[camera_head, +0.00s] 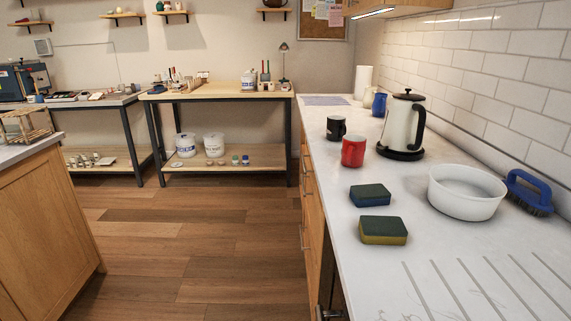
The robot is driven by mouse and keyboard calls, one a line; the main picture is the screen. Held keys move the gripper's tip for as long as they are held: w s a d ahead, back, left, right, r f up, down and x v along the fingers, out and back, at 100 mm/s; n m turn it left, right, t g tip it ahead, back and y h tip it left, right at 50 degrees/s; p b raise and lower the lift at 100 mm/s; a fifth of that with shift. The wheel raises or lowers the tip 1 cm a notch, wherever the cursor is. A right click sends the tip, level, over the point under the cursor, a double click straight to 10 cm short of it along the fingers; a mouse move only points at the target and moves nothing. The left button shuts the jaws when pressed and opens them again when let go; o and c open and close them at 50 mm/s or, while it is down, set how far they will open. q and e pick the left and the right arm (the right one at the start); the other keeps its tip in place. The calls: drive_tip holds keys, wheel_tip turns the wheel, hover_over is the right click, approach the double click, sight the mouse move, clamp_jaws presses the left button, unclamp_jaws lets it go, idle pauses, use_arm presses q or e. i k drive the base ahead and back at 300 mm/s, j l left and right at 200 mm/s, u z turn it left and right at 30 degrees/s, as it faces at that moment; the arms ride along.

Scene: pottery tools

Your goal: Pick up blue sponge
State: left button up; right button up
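The blue sponge (370,195) lies flat on the white countertop (350,250) on the right side of the head view. Its top is dark green and its lower layer is blue. A second sponge (383,230), dark green on top and yellow below, lies just in front of it, with a small gap between them. Neither of my grippers shows in the head view.
A white bowl (467,192) and a blue-handled brush (529,193) stand right of the sponges. A red mug (353,151), a black mug (336,128) and a kettle (403,125) stand behind. Drain grooves lie in front. Open wooden floor (200,240) is left.

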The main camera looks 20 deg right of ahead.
sight(362, 195)
drive_tip(key=i+j, duration=0.1)
drive_tip(key=i, duration=2.1)
drive_tip(key=i+z, duration=0.1)
drive_tip(key=z, duration=0.35)
drive_tip(key=i+z, duration=0.1)
drive_tip(key=z, duration=0.3)
drive_tip(key=i+z, duration=0.1)
drive_tip(key=z, duration=0.35)
drive_tip(key=i+j+z, duration=0.1)
drive_tip(key=z, duration=0.3)
drive_tip(key=j+z, duration=0.2)
drive_tip(key=z, duration=0.25)
drive_tip(key=i, duration=0.05)
